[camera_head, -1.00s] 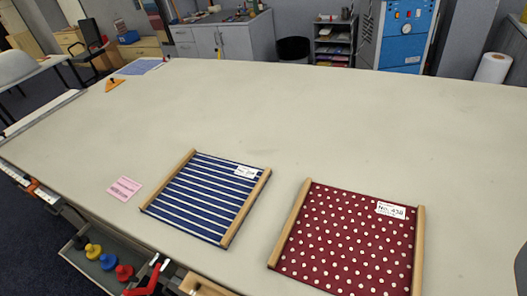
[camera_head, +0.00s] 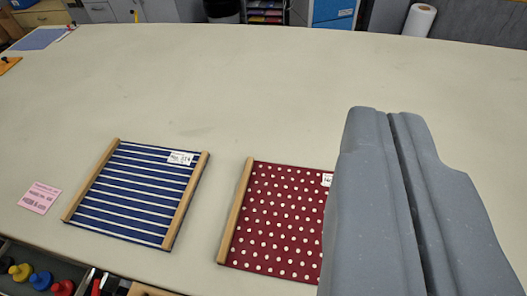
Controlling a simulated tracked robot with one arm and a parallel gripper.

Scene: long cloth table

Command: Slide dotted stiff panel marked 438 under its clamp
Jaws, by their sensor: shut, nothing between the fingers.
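The dotted panel (camera_head: 275,220) is dark red with white dots and lies flat on the table, right of centre. A wooden bar (camera_head: 236,212) runs along its left edge. Its white label (camera_head: 327,180) is mostly covered by my gripper; the number was readable as 438 in the earlier picture. My gripper (camera_head: 387,113) is shut and empty, its grey fingers together. It hides the panel's right part and right bar. Whether it touches the panel I cannot tell. I cannot make out a clamp at the panel.
A blue striped panel (camera_head: 136,193) with wooden side bars lies to the left. A pink note (camera_head: 39,197) is farther left. An open drawer at the front left holds coloured knobs (camera_head: 41,281). The cloth table (camera_head: 240,90) is clear behind the panels.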

